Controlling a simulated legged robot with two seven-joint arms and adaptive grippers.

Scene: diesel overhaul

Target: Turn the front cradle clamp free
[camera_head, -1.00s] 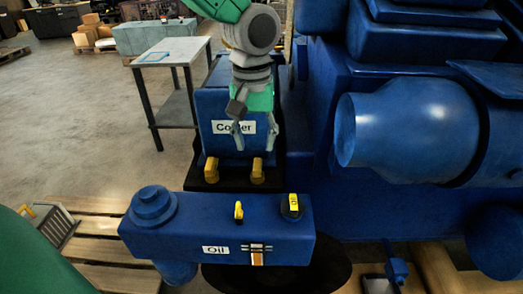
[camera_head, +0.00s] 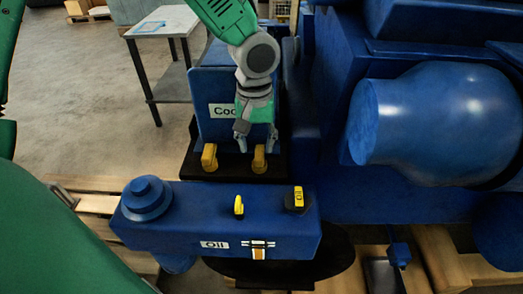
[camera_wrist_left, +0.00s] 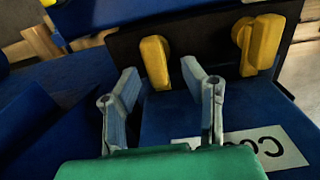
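Two yellow clamp handles stand at the base of the blue cooler (camera_head: 211,105), a left one (camera_head: 209,157) and a right one (camera_head: 259,158). I cannot tell which is the front cradle clamp. My left gripper (camera_head: 257,147) points down over the cooler's front, just above the right handle. It is open and empty. In the left wrist view, its spread fingers (camera_wrist_left: 158,68) point toward that handle (camera_wrist_left: 153,62), which appears between and beyond them. The other handle (camera_wrist_left: 262,40) is further right there. Contact cannot be made out. My right gripper is out of view.
A blue oil unit (camera_head: 180,225) stands in front, with a yellow lever (camera_head: 239,206), a yellow-topped cap (camera_head: 298,200) and a latch (camera_head: 258,250). The large blue engine (camera_head: 430,120) fills the right side. A grey table (camera_head: 165,22) stands behind left.

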